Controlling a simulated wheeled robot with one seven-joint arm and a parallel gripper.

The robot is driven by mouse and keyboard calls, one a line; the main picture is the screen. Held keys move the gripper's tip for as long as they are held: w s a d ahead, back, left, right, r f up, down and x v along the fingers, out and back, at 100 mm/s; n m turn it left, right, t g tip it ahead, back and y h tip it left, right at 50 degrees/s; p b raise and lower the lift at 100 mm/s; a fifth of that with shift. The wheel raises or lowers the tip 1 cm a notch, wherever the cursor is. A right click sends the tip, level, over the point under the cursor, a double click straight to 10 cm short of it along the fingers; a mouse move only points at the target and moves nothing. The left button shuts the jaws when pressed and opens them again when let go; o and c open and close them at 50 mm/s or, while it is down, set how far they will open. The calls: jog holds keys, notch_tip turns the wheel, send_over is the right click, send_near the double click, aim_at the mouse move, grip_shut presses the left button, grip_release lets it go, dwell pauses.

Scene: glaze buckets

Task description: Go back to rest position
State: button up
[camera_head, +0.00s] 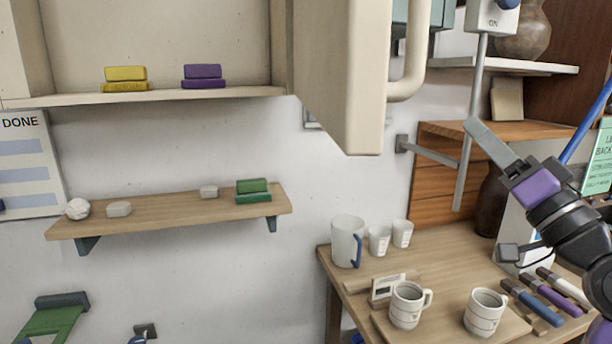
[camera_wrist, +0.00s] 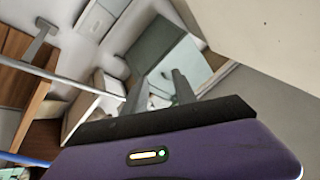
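My gripper (camera_head: 476,126) is raised at the right of the head view, above the wooden table. It has a purple body and grey fingers. In the wrist view, its two dark fingers (camera_wrist: 161,78) stand apart with nothing held between them. In the head view the fingers overlap one another, so the gap does not show there. A grey rod (camera_head: 468,150) hangs beside the fingertips in the head view; I cannot tell whether they touch.
The table (camera_head: 440,250) bears a pitcher (camera_head: 347,241), cups, two mugs (camera_head: 408,306) and several coloured-handled tools (camera_head: 545,298). A cabinet (camera_head: 335,75) juts out left of my gripper. A wall shelf (camera_head: 165,212) holds small blocks. A blue pole (camera_head: 588,125) stands close to my arm.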

jog(key=s+d+f+m+h, duration=0.15)
jog(key=s+f+h, duration=0.45)
jog(key=f, duration=0.6)
jog(key=s+f+m+h, duration=0.3)
jog(key=s+f+h, duration=0.2)
jog(key=f, duration=0.8)
jog(key=s+a+f+n+g, duration=0.2)
jog(key=s+f, duration=0.3)
jog(key=s, duration=0.6)
jog(key=s+a+f+n+g+y, duration=0.1)
jog(key=s+f, duration=0.5)
jog(key=s, duration=0.6)
jog(key=s+a+f+n+g+y, duration=0.1)
jog(key=s+a+f+n+g, duration=0.2)
jog(key=s, duration=0.8)
notch_tip(320, 180, down, 3)
jog(key=a+g, duration=0.1)
jog(key=a, duration=0.1)
jog(key=shift+s+a+f+g, duration=0.15)
jog(key=shift+s+a+g, duration=0.15)
jog(key=shift+s+a, duration=0.1)
